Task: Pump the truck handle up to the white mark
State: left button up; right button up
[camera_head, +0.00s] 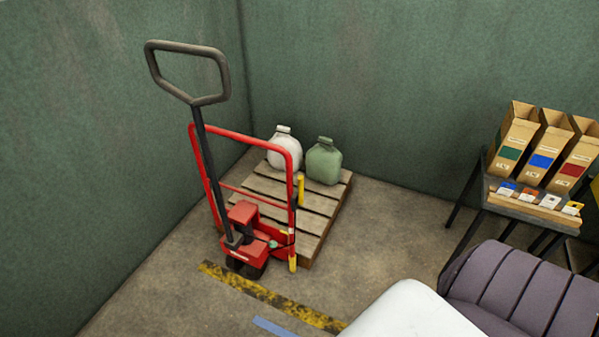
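A red pallet truck (243,217) stands at the left of the head view, in front of a wooden pallet. Its dark handle (203,150) rises steeply from the pump body, leaning slightly left, and ends in a grey loop grip (219,75). No gripper touches the handle. A red tubular guard frame (297,165) stands behind the handle. I cannot make out a clear white mark; only a small pale label shows low on the red body. Neither of my grippers is in view.
A white jug (284,155) and a green jug (323,162) stand on the pallet (315,225). A yellow-black floor strip (272,297) and blue strip (274,327) lie in front. Green walls close the corner.

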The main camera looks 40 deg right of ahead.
aim_at(196, 104)
jog(key=i+j+z, duration=0.45)
jog(key=z, duration=0.15)
jog(key=i+j+z, duration=0.35)
jog(key=j+z, duration=0.2)
jog(key=i+j+z, duration=0.1)
jog(key=j+z, duration=0.2)
jog(key=j, duration=0.15)
jog(key=j+z, duration=0.3)
jog(key=i+j+z, duration=0.1)
jog(key=j+z, duration=0.15)
jog(key=j, duration=0.3)
jog(key=j+z, duration=0.15)
jog(key=j, duration=0.25)
jog(key=j+u, duration=0.1)
jog(key=k+j, duration=0.05)
jog(key=j, duration=0.05)
